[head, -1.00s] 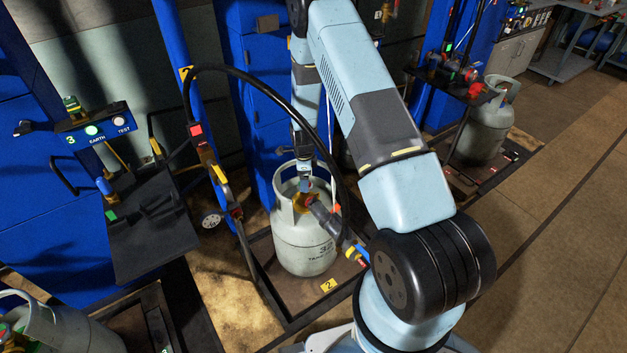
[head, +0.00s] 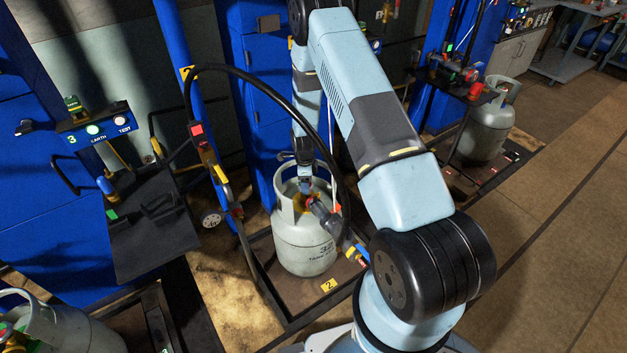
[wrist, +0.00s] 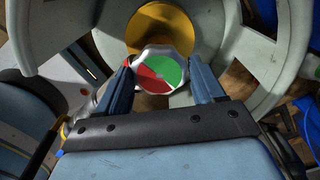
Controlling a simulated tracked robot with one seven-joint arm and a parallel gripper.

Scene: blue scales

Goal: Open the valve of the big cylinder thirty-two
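The big cylinder (head: 303,249), light grey and marked 32, stands upright on a low framed platform in the middle of the head view. Its valve handwheel (wrist: 160,68), with a red and green face, shows inside the collar in the wrist view. My gripper (wrist: 160,61) points down into the collar. Its two blue fingers are apart, with the tips at the left and right edges of the handwheel. I cannot tell whether they touch it. In the head view my gripper (head: 305,187) partly hides the valve.
The collar (wrist: 275,55) curves around my fingers. A black hose (head: 262,84) arches over the cylinder to a grey connector (head: 325,217) at its valve. A black shelf (head: 150,232) stands left, and another grey cylinder (head: 485,132) stands back right.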

